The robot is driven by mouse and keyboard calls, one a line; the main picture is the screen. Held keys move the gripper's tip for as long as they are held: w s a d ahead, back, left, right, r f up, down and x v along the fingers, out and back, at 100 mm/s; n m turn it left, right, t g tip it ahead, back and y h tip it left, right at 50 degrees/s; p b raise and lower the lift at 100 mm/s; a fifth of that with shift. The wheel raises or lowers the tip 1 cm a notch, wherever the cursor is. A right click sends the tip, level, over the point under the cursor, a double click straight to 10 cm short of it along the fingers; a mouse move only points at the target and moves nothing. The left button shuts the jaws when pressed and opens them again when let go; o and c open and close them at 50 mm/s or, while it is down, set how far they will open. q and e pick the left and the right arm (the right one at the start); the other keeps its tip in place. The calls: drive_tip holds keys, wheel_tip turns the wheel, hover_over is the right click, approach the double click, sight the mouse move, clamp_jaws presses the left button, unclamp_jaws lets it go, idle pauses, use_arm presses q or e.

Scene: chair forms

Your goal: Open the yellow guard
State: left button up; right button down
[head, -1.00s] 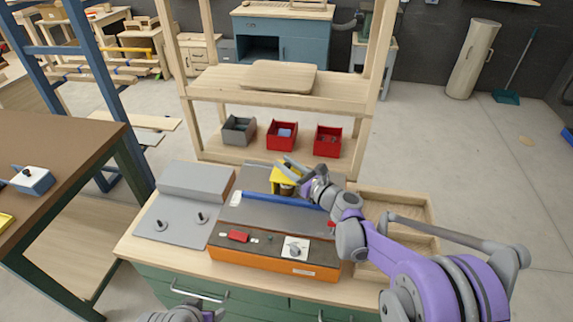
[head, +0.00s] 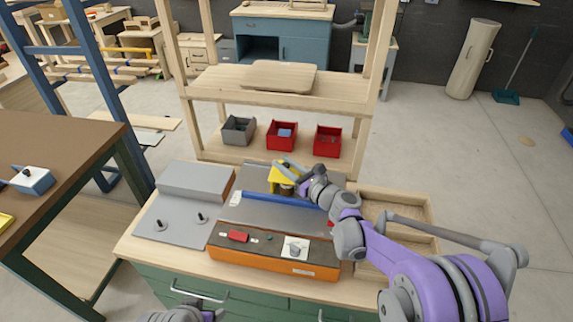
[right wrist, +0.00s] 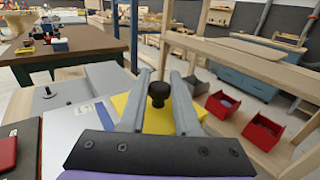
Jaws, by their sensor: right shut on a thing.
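The yellow guard (head: 280,174) stands on the grey-topped machine behind its blue bar (head: 280,200). My right gripper (head: 284,170) reaches it from the right and partly covers it. In the right wrist view, a black knob (right wrist: 158,92) on the yellow guard (right wrist: 122,103) sits between the two fingers, and the right gripper (right wrist: 160,85) is shut on it. Whether the guard is lifted at all is hard to tell.
The orange control box (head: 265,262) with a red switch (head: 238,236) lies in front. A grey plate with two black knobs (head: 161,225) is at left. A wooden tray (head: 425,205) is at right under my arm. Red bins (head: 282,135) stand on the shelf behind.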

drive_tip(key=w+a, duration=0.2)
drive_tip(key=a, duration=0.7)
drive_tip(key=shift+a, duration=0.1)
drive_tip(key=c, duration=0.6)
unclamp_jaws()
drive_tip(key=shift+s, duration=0.1)
drive_tip(key=shift+b, duration=0.3)
drive_tip(key=b+v, duration=0.1)
drive_tip(key=v, duration=0.9)
drive_tip(key=shift+s+d, duration=0.3)
